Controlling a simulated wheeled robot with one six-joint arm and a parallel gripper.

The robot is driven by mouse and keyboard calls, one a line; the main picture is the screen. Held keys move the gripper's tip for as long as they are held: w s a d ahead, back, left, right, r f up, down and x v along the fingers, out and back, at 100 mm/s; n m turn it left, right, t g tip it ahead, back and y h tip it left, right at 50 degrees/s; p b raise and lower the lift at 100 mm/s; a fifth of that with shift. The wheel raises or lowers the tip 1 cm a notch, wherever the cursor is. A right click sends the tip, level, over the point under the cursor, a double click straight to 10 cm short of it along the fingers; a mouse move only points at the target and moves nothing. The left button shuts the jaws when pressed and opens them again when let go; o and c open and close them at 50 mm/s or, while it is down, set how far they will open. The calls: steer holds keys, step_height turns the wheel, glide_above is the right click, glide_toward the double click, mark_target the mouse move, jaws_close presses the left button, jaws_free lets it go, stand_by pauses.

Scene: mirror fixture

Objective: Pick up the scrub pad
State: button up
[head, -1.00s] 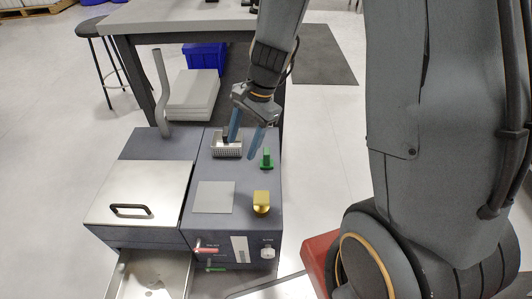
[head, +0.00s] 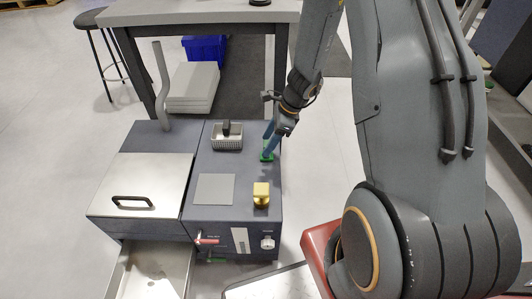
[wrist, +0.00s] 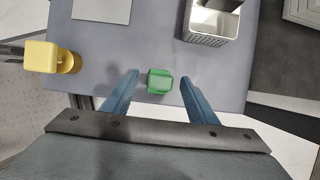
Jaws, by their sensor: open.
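A small green block (head: 267,156), which I take to be the scrub pad, stands on the grey-blue cabinet top near its right edge. In the wrist view the green block (wrist: 159,81) lies between my two blue fingers, with a gap on each side. My gripper (head: 267,141) is open above it and points down; its fingers partly hide the block in the head view. My gripper also shows in the wrist view (wrist: 159,77), with nothing held. I cannot tell how far the fingertips are above the cabinet top.
A wire basket (head: 228,143) with a black item (head: 227,128) stands behind the block. A yellow block (head: 261,194) and a flat grey square plate (head: 214,189) are nearer the front. A steel lid with a black handle (head: 132,201) and an open drawer (head: 153,275) are at left.

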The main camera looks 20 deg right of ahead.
steer(key=shift+x, duration=0.9)
steer(key=shift+c, duration=0.3)
steer(key=c, duration=1.1)
steer(key=shift+o, duration=0.2)
steer(key=shift+r, duration=0.15)
step_height(320, 180, up, 10)
steer(key=p, duration=0.2)
steer(key=shift+p, duration=0.3)
